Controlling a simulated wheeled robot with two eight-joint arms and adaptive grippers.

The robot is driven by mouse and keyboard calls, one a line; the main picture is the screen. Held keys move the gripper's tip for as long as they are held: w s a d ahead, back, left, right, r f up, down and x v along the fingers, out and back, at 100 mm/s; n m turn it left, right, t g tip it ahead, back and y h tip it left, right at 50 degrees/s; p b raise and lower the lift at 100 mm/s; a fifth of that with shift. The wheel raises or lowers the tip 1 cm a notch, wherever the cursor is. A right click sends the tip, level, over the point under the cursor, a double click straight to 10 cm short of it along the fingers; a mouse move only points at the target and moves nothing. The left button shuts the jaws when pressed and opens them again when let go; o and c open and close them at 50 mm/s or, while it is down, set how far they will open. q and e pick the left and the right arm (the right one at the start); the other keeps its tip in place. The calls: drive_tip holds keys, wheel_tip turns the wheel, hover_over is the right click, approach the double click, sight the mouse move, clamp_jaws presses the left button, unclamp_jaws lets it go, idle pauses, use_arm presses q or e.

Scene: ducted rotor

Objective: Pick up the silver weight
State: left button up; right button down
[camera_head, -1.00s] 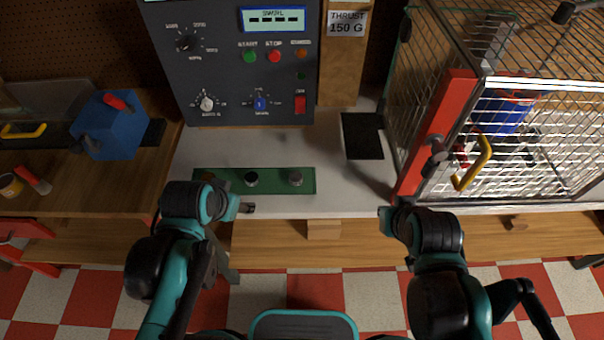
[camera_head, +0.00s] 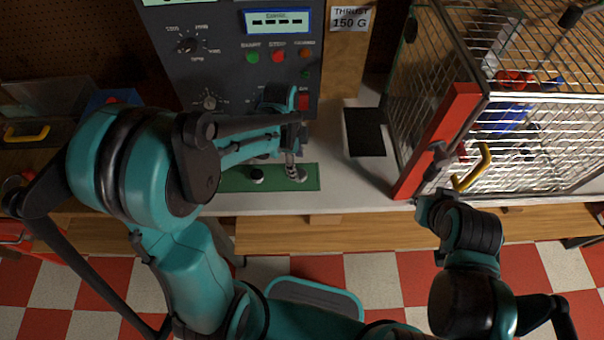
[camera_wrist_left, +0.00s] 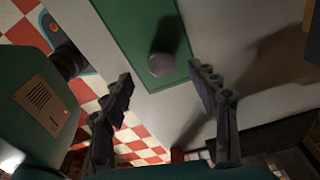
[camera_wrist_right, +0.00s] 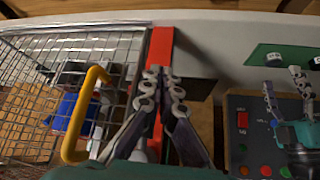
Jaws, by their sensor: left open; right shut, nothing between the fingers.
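The silver weight (camera_head: 298,174) stands at the right end of the green mat (camera_head: 228,182). It also shows as a grey disc on the green strip in the left wrist view (camera_wrist_left: 160,66). My left gripper (camera_head: 290,160) is open above it. In the left wrist view the fingers (camera_wrist_left: 160,76) are spread to either side of the weight, with gaps between. A dark weight (camera_head: 257,174) stands to its left on the mat. My left arm hides the mat's left end. My right gripper (camera_wrist_right: 161,74) is shut and empty beside the cage's red post.
The control panel (camera_head: 225,60) rises behind the mat. The wire cage (camera_head: 530,130) with its red post (camera_head: 437,142) and yellow handle (camera_head: 473,168) stands on the right. A black pad (camera_head: 364,132) lies between mat and cage. The white bench around it is clear.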

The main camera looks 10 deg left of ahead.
sight(300, 173)
use_arm(q)
drive_tip(key=f, duration=0.1)
drive_tip(key=f+b, duration=0.1)
drive_tip(key=f, duration=0.1)
drive_tip(key=d+f+b, duration=0.1)
drive_tip(key=f, duration=0.1)
drive_tip(key=shift+w, duration=0.15)
clamp_jaws()
drive_tip(key=shift+r, duration=0.15)
